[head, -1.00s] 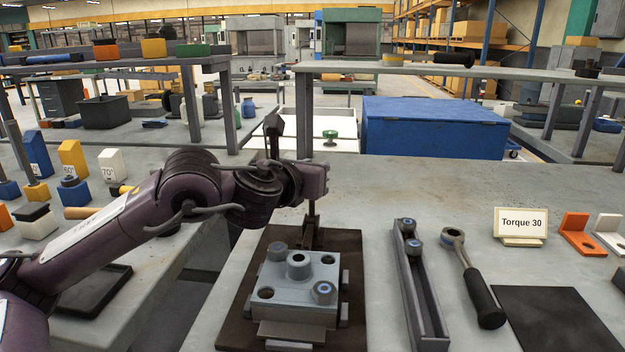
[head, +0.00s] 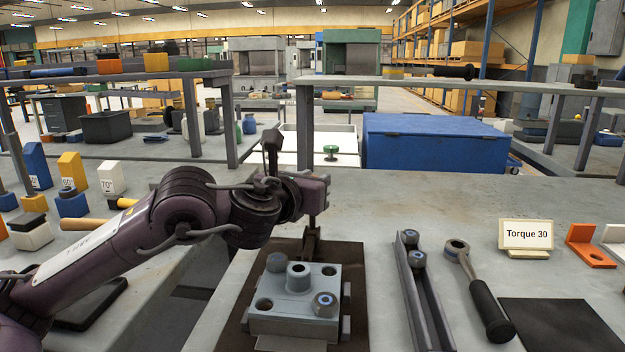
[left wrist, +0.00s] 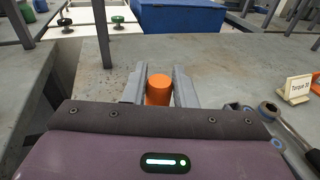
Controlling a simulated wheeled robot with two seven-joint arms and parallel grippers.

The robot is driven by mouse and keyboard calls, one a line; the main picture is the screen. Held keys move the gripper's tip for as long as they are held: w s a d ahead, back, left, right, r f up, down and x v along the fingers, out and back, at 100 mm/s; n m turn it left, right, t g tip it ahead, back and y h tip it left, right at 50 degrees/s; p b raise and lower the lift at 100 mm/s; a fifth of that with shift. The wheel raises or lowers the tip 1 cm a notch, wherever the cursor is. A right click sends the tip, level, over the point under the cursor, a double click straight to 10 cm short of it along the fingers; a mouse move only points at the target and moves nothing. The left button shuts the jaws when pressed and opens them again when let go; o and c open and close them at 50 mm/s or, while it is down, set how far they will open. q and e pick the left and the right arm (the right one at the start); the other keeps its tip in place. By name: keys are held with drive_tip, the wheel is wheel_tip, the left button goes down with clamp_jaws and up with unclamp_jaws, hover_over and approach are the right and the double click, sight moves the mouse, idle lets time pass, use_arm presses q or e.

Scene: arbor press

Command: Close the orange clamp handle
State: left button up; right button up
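The orange clamp handle (left wrist: 158,90) shows in the left wrist view as a short upright cylinder between the two grey fingers of my left gripper (left wrist: 160,84). The grey fixture block (head: 292,305), with round posts and holes, sits on a brown plate (head: 232,335). A dark upright clamp part (head: 312,242) stands behind the block. My right gripper is not in view.
Right of the fixture lie a grey channel rail (head: 420,300), a ratchet wrench (head: 480,290), a dark mat (head: 565,325) and a "Torque 30" sign (head: 526,236). A blue box (head: 435,142) stands behind the bench. The bench's back right is clear.

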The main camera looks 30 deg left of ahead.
use_arm(q)
drive_tip(key=o, duration=0.4)
drive_tip(key=shift+s, duration=0.1)
drive_tip(key=s+d, duration=0.1)
drive_tip(key=s, duration=0.6)
drive_tip(key=shift+s+r, duration=0.35)
drive_tip(key=shift+r, duration=0.05)
